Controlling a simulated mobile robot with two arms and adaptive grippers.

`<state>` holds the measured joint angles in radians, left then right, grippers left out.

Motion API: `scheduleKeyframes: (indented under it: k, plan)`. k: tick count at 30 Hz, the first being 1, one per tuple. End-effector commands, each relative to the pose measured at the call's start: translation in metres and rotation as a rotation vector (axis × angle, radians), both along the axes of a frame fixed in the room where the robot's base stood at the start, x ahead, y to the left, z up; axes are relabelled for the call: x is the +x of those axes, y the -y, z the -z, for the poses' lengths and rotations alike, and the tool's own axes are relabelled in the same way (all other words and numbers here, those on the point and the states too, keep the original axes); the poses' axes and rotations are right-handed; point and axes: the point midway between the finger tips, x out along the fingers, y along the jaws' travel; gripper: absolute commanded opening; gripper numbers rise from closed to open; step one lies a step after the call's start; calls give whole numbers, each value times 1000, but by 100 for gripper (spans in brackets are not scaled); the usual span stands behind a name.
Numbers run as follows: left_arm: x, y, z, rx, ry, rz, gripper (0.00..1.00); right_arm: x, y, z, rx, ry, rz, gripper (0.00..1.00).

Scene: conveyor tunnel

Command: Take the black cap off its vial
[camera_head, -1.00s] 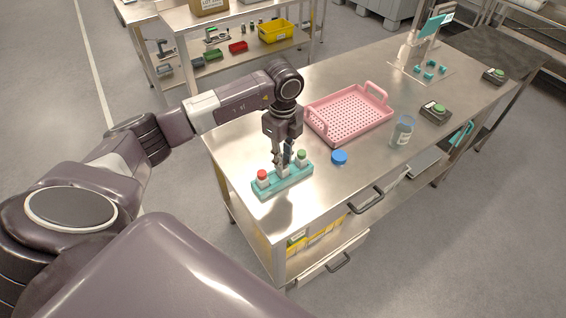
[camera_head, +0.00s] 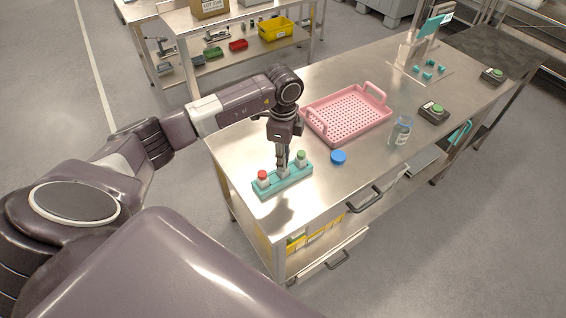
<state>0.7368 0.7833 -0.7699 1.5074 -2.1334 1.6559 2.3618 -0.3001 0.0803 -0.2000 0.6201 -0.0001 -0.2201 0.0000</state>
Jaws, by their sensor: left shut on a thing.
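A teal rack (camera_head: 268,189) stands near the front left end of the steel table. It holds a red-capped vial (camera_head: 263,179) at its left and a green-capped vial (camera_head: 301,159) at its right. A middle vial (camera_head: 284,173) stands between them, mostly behind my fingers. My left gripper (camera_head: 283,164) points straight down over this middle vial and is shut at its top. The black cap is hidden between the fingers. My right gripper is not in view.
A blue lid (camera_head: 338,157) lies right of the rack. A clear jar (camera_head: 400,132) stands farther right, and a pink perforated tray (camera_head: 347,113) lies behind. Button boxes (camera_head: 434,113) sit along the right edge. Bare steel lies between the rack and the front edge.

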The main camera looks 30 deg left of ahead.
Motion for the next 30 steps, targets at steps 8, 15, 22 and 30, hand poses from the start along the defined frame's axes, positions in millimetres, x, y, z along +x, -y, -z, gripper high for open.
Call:
scheduleKeyframes:
  k: [8,15,22,30]
  plan:
    - [-1,1,-2,-3,-3,-167,0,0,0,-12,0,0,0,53]
    - [-1,1,-2,-3,-2,-373,0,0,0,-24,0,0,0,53]
    - [0,1,0,-2,0,-450,0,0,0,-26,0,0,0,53]
    - [0,1,0,-1,-1,-448,28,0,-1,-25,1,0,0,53]
